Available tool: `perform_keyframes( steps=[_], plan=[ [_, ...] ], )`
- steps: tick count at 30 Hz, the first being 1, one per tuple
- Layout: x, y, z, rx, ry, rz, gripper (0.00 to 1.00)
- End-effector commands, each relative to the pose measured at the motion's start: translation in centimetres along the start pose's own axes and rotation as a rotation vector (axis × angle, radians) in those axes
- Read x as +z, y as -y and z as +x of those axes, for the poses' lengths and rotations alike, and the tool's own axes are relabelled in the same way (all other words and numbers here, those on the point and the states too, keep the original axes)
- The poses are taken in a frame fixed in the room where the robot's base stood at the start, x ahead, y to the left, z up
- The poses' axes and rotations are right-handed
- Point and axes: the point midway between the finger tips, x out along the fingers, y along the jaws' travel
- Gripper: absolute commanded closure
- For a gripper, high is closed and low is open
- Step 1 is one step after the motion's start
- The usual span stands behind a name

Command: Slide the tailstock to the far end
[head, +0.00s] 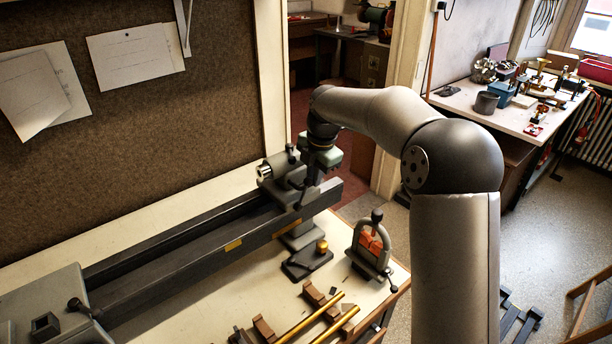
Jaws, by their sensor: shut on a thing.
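The grey tailstock (271,170) sits on the dark lathe bed (180,262) near its right-hand, far end. Its pale round quill end points left. My gripper (308,203) reaches down at the tailstock's right side and is shut on it. The fingertips and the exact part between them are partly hidden by the wrist and the dark parts around them. A short length of bed shows to the right of the gripper. The grey headstock (48,300) stands at the bed's other end, at the lower left.
In front of the bed, the bench holds a small dark stand with a brass knob (321,246), an arched clamp with orange jaws (371,248), wooden supports (318,294) and brass tubes (310,318). A corkboard wall (140,150) rises behind. A second bench (508,117) stands at right.

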Motion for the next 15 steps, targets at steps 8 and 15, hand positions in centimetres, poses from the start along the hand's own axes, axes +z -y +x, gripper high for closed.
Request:
perform_keyframes(
  steps=[8,15],
  plan=[
    [0.27,0.04,0.09,-0.001,0.0,0.0,1.0],
    [0.17,0.05,0.12,-0.002,-0.002,0.0,0.68]
  ],
)
